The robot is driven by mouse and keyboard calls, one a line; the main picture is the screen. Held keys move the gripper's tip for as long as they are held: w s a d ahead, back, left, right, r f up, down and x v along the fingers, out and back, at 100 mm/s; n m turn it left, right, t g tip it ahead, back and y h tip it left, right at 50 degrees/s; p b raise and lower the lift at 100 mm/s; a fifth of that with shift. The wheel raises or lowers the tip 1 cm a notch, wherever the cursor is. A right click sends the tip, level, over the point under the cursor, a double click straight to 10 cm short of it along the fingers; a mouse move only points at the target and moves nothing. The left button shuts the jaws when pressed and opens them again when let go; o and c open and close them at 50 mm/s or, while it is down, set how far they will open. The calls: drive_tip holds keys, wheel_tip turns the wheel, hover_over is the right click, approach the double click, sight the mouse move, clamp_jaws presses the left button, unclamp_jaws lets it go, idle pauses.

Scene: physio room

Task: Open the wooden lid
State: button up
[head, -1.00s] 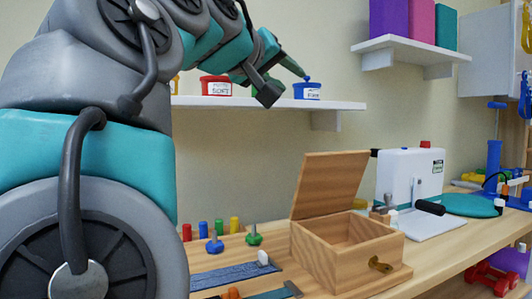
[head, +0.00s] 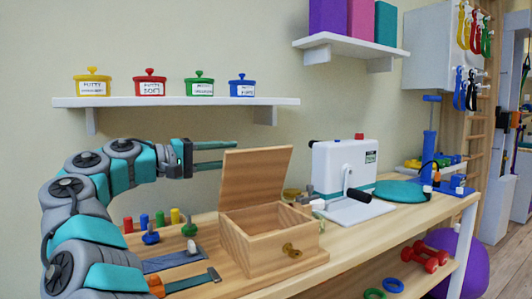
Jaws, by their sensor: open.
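The wooden lid (head: 256,175) stands raised at the back of the wooden box (head: 246,259), tilted slightly backward. The box is open, and its visible interior looks empty. A brass latch piece (head: 291,250) is on the box's front wall. My gripper (head: 229,155) is open, with its two teal fingers apart and pointing right. The fingertips are at the lid's upper left edge in the picture. I cannot tell whether they touch the lid or are behind it. Nothing is held between the fingers.
Several putty tubs (head: 150,84) stand on the wall shelf (head: 180,102) above my arm. A white device with a black crank (head: 340,175) stands right of the box. Coloured pegs (head: 160,218) and strap boards (head: 172,260) lie to the left. The bench's front right strip is clear.

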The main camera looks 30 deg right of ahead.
sight(254, 152)
drive_tip(key=shift+d+f, duration=0.2)
drive_tip(key=shift+d, duration=0.4)
drive_tip(key=d, duration=0.6)
drive_tip(key=shift+w+d, duration=0.2)
drive_tip(key=shift+d, duration=0.2)
clamp_jaws()
drive_tip(key=shift+r, duration=0.1)
idle(0.5)
